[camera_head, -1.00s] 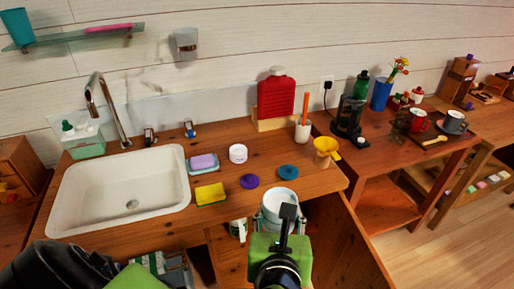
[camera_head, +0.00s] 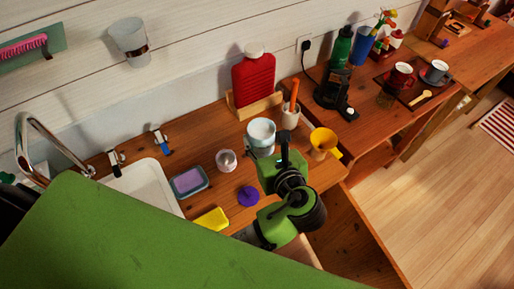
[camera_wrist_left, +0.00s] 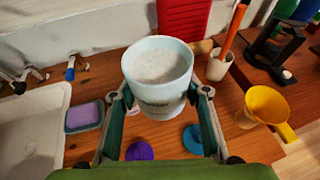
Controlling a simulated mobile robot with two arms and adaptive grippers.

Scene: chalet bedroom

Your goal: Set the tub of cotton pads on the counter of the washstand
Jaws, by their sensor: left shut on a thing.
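The tub of cotton pads (camera_head: 261,138) is a pale blue-white round tub with white contents. My left gripper (camera_head: 268,162) is shut on it, with a finger on each side in the left wrist view (camera_wrist_left: 160,100). The tub (camera_wrist_left: 158,82) looks upright, over the back part of the wooden washstand counter (camera_head: 205,128), in front of the red bottle. I cannot tell whether its base touches the counter. My gripper hides part of the tub in the head view. My right gripper is not in view.
Near the tub are a red bottle (camera_head: 254,82) on a wooden stand, a cup with an orange stick (camera_head: 290,116), a yellow funnel (camera_head: 322,143), a small white jar (camera_head: 226,160), a purple disc (camera_head: 248,196) and a blue disc (camera_wrist_left: 193,138). The soap dish (camera_head: 189,182) and basin lie left.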

